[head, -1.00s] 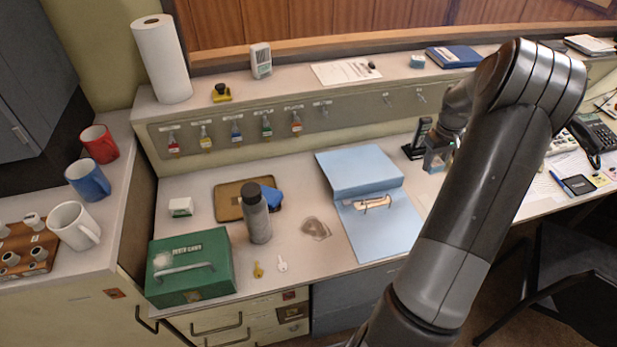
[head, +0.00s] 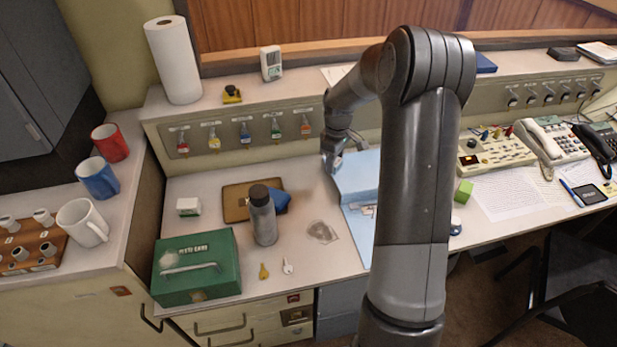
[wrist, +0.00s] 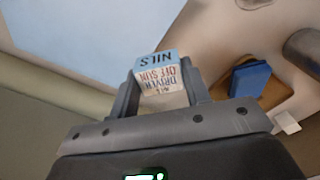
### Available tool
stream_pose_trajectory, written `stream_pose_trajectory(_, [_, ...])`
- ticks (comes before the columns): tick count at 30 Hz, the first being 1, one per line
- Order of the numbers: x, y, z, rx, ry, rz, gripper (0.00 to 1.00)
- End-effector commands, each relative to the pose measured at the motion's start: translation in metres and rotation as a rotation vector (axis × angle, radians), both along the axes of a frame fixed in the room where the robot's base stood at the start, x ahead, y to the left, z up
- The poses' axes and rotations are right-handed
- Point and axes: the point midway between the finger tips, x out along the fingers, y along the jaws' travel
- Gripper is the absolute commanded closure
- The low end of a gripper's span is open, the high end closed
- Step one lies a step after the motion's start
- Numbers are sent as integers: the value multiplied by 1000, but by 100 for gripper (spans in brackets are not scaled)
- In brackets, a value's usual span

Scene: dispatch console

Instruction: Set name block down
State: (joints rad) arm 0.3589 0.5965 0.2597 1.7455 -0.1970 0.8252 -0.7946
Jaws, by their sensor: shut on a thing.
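The name block (wrist: 158,73) is a small block with a light blue face reading "NILS" and a white face with "DRIVER" and "OFF SUN" in red and dark print. My gripper (wrist: 158,92) is shut on it, one finger on each side. In the head view my gripper (head: 332,163) hangs above the back of the counter, by the left edge of the open light blue folder (head: 352,175). The block cannot be made out in the head view. My arm covers much of the folder.
Key tags (head: 245,132) hang behind. Counter left of the folder is partly free.

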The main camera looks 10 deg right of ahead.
Motion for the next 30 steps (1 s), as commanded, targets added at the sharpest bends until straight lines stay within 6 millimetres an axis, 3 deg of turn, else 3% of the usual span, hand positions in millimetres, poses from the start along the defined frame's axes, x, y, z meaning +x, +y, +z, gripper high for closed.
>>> stream_pose_trajectory(6, [28,44,-31,1,1,3,79])
stream_pose_trajectory(12, [44,66,-48,1,-1,-1,79])
stream_pose_trajectory(17, [46,70,-55,1,1,-2,79])
stream_pose_trajectory(24, [46,70,-87,0,0,-1,79])
stream_pose_trajectory(30, [46,70,-90,0,-1,-2,79])
